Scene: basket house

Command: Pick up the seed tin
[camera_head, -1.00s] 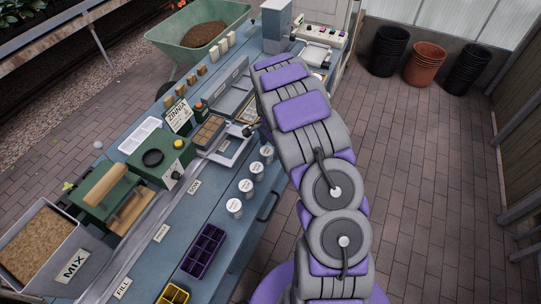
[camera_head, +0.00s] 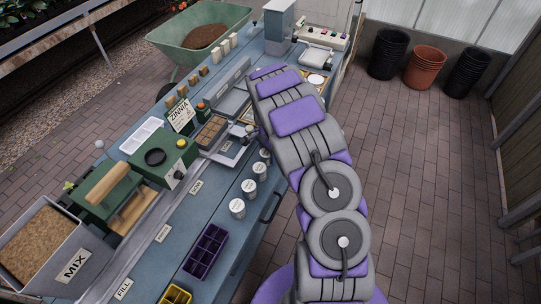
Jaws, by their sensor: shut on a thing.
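Several white cylindrical tins with round labelled lids stand in a row along the front edge of the blue bench; the nearest tin (camera_head: 238,208) and another tin (camera_head: 249,189) are clear. The farthest of them is close beside my arm. My arm reaches up and left over the bench. My gripper (camera_head: 254,133) shows only as a small dark part at the arm's left edge, beyond the row. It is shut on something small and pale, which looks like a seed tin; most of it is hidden. The label text is too small to read.
Left of my gripper are a tray of brown cells (camera_head: 211,131) and a ZINNIA card (camera_head: 181,114). A green press (camera_head: 162,163) stands mid-bench. A purple cell tray (camera_head: 206,249) lies near the front. The brick floor at right is clear up to stacked pots (camera_head: 426,66).

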